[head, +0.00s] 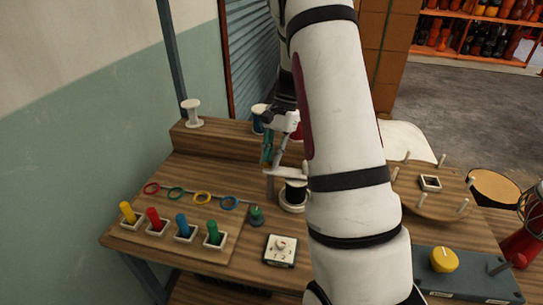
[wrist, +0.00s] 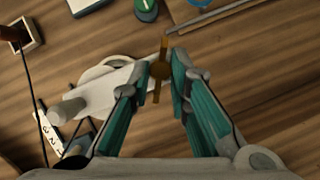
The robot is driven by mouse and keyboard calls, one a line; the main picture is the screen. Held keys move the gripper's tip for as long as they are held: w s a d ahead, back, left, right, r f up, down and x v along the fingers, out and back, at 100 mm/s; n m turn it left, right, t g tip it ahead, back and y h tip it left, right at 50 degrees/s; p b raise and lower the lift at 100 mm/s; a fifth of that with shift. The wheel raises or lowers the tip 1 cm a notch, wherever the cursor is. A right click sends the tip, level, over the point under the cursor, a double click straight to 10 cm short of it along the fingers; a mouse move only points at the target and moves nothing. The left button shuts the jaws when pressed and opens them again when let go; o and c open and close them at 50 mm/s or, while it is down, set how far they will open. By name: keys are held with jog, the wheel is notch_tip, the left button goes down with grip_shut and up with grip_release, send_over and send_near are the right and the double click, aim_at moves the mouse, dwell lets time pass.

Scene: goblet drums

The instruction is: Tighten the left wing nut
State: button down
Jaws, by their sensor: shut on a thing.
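A brass wing nut (wrist: 160,71) shows in the wrist view between the teal-padded fingertips of my gripper (wrist: 161,63). My gripper is shut on its middle, with one wing pointing up and one down in the picture. Beneath it is a pale bracket (wrist: 116,77) with a round post at its left end. In the head view my gripper (head: 272,148) hangs over the bench beside my forearm, just above the pale bracket (head: 272,173). The wing nut cannot be made out there, and no second wing nut is in view.
A dial box (head: 280,250), a green knob (head: 256,216) and coloured pegs in sockets (head: 183,229) lie nearer the front. My forearm hides the bench's middle right.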

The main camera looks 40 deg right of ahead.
jog(key=m, duration=0.2)
jog(key=m+t, duration=0.2)
jog(key=m, duration=0.1)
jog(key=shift+s+a+m+p, duration=0.15)
jog(key=shift+s+m+p, duration=0.1)
jog(key=shift+m+p, duration=0.1)
jog(key=m+t, duration=0.1)
jog(key=m, duration=0.1)
jog(key=m+t, duration=0.1)
jog(key=m, duration=0.1)
jog(key=shift+s+a+m+h+p, duration=0.1)
jog(key=shift+m+h+p, duration=0.2)
jog(key=shift+h, duration=0.1)
jog(key=c, duration=1.5)
grip_release()
jog(key=v, duration=1.2)
